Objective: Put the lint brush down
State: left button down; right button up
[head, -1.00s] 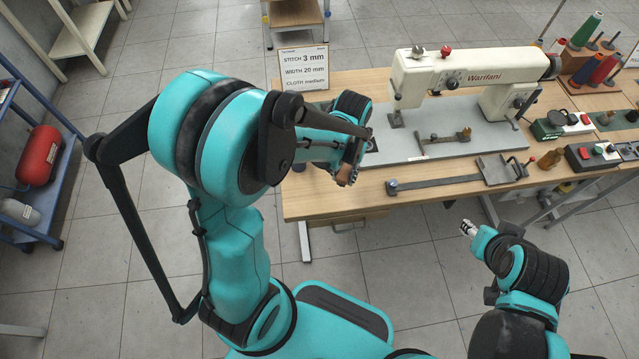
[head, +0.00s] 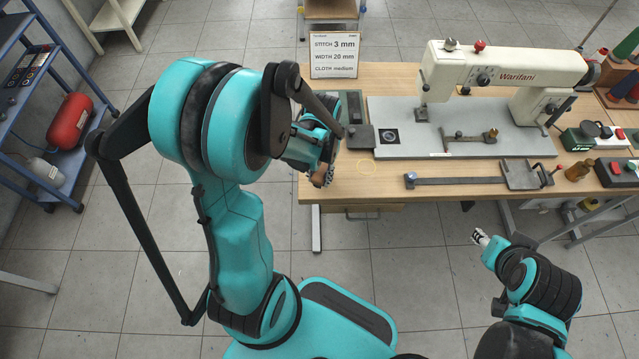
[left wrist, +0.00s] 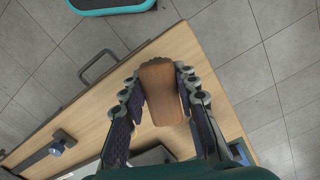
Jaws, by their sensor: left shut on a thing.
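The lint brush shows as a brown wooden piece (left wrist: 160,92) between the fingers of my left gripper (left wrist: 157,85) in the left wrist view. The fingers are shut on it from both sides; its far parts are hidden. In the head view a small brown bit of the brush (head: 319,180) shows below my left gripper (head: 325,172), at the table's front left corner. I cannot tell its height above the wooden table (head: 420,187). My right gripper (head: 479,237) is over the floor in front of the table, small in view, its fingers unclear.
A sewing machine (head: 500,75) stands on a grey plate. A dark green tray (head: 353,105) and a dark block (head: 360,137) lie left of it. A thin yellow ring (head: 366,167) and a long metal bar (head: 455,181) lie near the front edge. A sign (head: 334,56) stands behind.

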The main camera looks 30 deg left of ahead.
pick_arm(q)
notch_tip(320, 180, down, 4)
jog(key=shift+f+b, duration=0.1)
jog(key=shift+b, duration=0.85)
jog(key=shift+r, duration=0.2)
jog(key=shift+f, duration=0.1)
jog(key=shift+f, duration=0.15)
jog(key=c, duration=1.2)
grip_release()
jog(key=shift+o, duration=0.2)
